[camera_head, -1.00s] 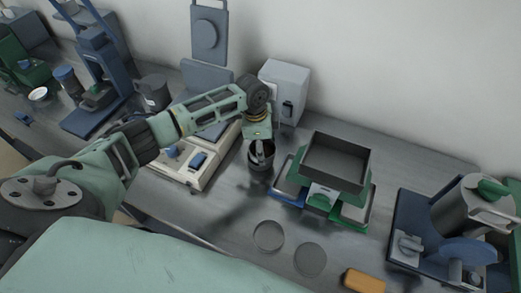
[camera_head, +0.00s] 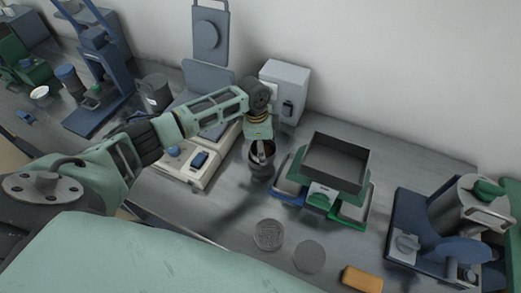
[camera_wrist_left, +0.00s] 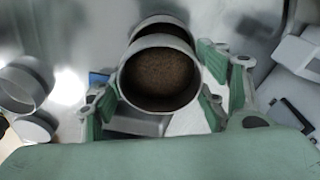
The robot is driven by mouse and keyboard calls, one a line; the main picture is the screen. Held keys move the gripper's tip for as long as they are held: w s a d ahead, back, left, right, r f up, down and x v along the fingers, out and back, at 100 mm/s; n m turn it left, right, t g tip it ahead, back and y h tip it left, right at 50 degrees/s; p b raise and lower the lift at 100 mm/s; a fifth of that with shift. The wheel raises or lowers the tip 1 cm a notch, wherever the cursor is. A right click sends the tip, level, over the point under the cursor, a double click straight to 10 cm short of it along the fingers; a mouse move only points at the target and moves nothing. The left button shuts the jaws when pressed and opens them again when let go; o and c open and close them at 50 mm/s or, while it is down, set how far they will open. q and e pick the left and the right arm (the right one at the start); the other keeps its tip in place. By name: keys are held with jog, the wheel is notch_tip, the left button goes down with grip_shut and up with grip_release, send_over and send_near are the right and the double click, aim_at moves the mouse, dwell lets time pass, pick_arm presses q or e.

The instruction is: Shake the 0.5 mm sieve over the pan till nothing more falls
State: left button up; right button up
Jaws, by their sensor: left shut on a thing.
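My left gripper (camera_head: 262,147) is shut on a grey round vessel (camera_head: 261,168), taken to be the sieve, above the bench in the middle of the head view. In the left wrist view the vessel (camera_wrist_left: 160,78) is between the green finger pads, its open mouth facing the camera, with brown grainy material inside. A second round rim (camera_wrist_left: 162,27) shows just behind it; I cannot tell whether they touch. Two flat round discs, one speckled (camera_head: 268,235) and one plain (camera_head: 310,257), lie on the bench in front. I cannot tell which thing is the pan. My right gripper is out of view.
A balance (camera_head: 196,165) stands left of the gripper and a white box (camera_head: 285,90) behind it. A square dark-topped tray stack (camera_head: 335,165) is close on the right. An orange block (camera_head: 362,280) lies at the front. A blue-based machine (camera_head: 440,240) stands far right.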

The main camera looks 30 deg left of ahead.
pick_arm(q)
jog(key=shift+a, duration=1.25)
jog(key=shift+d+r+p, duration=0.1)
jog(key=shift+d+p, duration=0.5)
jog(key=shift+d, duration=0.6)
jog(key=shift+a, duration=1.05)
jog(key=shift+d+p, duration=0.4)
jog(key=shift+d, duration=0.85)
jog(key=shift+a, duration=0.15)
